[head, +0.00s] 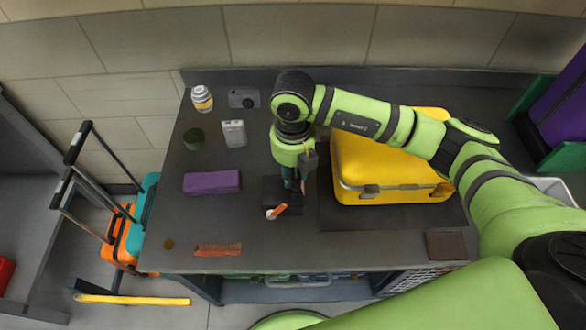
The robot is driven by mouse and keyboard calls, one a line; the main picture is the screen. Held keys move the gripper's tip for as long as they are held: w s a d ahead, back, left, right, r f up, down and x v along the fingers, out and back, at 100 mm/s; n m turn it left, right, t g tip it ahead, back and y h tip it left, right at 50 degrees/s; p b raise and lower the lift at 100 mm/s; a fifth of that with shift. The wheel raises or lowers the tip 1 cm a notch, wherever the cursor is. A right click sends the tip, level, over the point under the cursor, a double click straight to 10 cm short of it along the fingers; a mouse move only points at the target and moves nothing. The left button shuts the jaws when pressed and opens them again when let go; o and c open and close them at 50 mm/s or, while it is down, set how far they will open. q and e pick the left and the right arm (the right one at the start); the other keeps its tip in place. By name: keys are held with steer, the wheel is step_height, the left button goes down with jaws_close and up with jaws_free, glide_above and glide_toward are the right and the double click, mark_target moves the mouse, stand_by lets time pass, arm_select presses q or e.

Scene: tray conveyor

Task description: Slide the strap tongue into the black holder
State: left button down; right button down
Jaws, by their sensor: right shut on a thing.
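My right gripper (293,185) points down at the middle of the table and is shut. A small orange strap (280,209) with a white round end (269,215) shows just in front of its fingertips; its tongue is hidden at the fingers. The black holder (270,189) is a dark block on the dark table, right beside and partly behind the fingers. I cannot tell whether the tongue touches the holder or is inside it. My left gripper is not in view.
A yellow suitcase (385,175) lies on a dark mat right of the gripper, under my right arm. A purple case (212,183), white box (233,134), green tin (194,138), bottle (202,99), camera (243,98) and brown comb (218,250) lie left. The front middle is clear.

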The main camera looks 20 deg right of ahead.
steer(key=shift+f, duration=0.15)
steer(key=c, duration=0.8)
jaws_free()
steer(key=shift+r, duration=0.3)
step_height(320, 180, up, 12)
steer(key=shift+f, duration=0.2)
